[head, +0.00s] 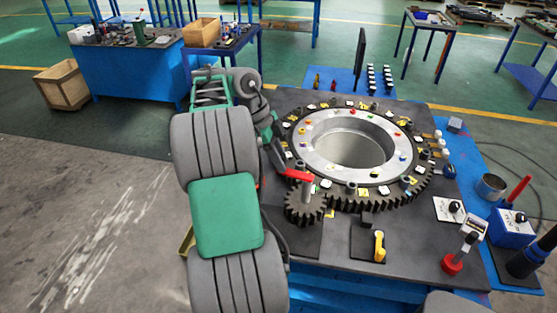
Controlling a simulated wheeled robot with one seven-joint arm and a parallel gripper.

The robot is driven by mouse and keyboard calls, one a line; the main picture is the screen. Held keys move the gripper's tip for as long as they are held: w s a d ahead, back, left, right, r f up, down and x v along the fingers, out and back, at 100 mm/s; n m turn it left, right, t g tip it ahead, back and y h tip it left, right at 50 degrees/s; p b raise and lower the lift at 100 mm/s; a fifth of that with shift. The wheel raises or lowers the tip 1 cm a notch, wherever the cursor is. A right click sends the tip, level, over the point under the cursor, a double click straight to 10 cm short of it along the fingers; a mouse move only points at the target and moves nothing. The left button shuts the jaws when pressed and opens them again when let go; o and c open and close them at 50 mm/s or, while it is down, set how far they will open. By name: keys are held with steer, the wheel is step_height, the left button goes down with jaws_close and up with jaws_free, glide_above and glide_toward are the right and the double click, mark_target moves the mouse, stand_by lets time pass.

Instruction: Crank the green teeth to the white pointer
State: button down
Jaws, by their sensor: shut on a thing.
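A large grey ring gear (384,201) lies flat on the dark tabletop, with small coloured and white-yellow markers around its top. A small dark pinion (305,211) meshes with its near left side. A red crank arm (297,175) sits on top of the pinion's post. My gripper (277,163) reaches in from the left and is shut at the left end of the crank; its fingertips and the crank's grip are small and partly hidden. I cannot pick out the green teeth or the white pointer for certain at this size.
A yellow lever (379,246) on a black plate stands in front of the ring. A red-based device (453,262), a metal cup (491,187) and a blue box (509,228) stand at the right. A dark upright panel (360,62) rises behind the ring.

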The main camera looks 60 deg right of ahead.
steer(key=shift+d+r, duration=0.1)
steer(key=c, duration=1.4)
jaws_free()
steer(key=shift+s+d, duration=0.1)
steer(key=shift+s, duration=0.15)
steer(key=shift+o, duration=1)
steer(key=shift+w, duration=0.15)
steer(key=p+v, duration=0.4)
steer(key=v, duration=0.3)
steer(key=shift+r+p, duration=0.25)
steer(key=shift+p, duration=0.05)
steer(key=shift+w, duration=0.15)
